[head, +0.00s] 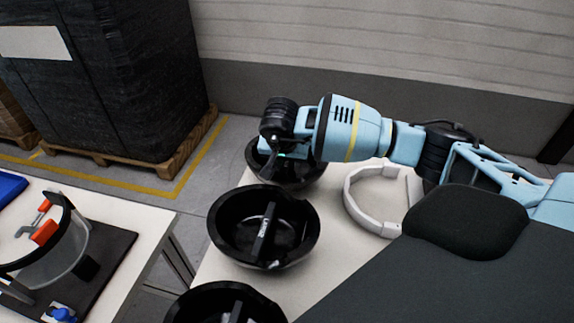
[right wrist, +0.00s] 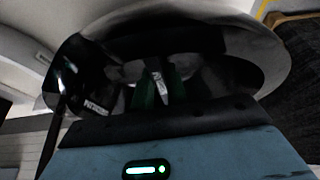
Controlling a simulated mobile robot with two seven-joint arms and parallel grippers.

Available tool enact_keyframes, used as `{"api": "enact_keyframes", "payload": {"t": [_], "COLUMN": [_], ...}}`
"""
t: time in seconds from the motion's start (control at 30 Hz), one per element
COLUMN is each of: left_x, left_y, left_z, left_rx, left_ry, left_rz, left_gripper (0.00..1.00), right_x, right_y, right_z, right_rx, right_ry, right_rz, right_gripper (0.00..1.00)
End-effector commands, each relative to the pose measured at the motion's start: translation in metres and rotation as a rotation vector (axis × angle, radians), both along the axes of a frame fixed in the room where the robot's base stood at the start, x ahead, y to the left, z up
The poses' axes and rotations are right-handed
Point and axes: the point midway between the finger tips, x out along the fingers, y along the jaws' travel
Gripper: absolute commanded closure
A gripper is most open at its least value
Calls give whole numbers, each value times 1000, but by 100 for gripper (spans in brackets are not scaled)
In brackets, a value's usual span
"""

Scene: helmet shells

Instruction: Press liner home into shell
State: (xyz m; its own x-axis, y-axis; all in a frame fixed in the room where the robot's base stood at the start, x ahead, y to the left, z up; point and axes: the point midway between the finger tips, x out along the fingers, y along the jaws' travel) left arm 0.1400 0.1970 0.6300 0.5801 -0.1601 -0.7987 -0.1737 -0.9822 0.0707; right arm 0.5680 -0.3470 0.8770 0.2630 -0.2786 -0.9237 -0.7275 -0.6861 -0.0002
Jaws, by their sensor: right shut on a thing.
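Three black bowl-shaped helmet shells stand in a row on the right-hand table. The near one (head: 190,308) is cut off by the bottom edge. The middle one (head: 225,235) has a dark labelled bar across its inside. My right gripper (head: 272,158) is at the far shell (head: 302,178), its jaws reaching into the bowl. In the right wrist view the rim of this shell (right wrist: 270,50) arches around the gripper (right wrist: 157,88). The jaws are shut on a dark part inside, seemingly the liner; its outline is hard to make out. My left gripper is out of view.
A white curved band (head: 352,205) lies right of the shells. On the left table (head: 130,215), a clear bowl with a black rim (head: 70,245) and orange-red clamps stands on a dark board. A wrapped pallet load (head: 120,80) stands behind. A gap separates the tables.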

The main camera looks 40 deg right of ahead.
Motion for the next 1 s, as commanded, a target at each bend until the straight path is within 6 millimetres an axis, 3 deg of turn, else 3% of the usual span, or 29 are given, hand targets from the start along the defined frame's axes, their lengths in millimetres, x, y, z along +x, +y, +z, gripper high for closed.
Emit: {"api": "enact_keyframes", "payload": {"t": [0.37,0.8,1.0], "left_x": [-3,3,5], "left_y": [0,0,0], "left_z": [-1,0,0], "left_rx": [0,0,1], "left_ry": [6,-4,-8], "left_rz": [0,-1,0], "left_gripper": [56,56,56], "right_x": [1,1,0], "right_y": [0,0,0], "right_z": [7,81,98], "right_rx": [0,1,-1], "right_ry": [-3,-4,-1], "right_rz": [0,0,0], "right_gripper": [100,100,100]}}
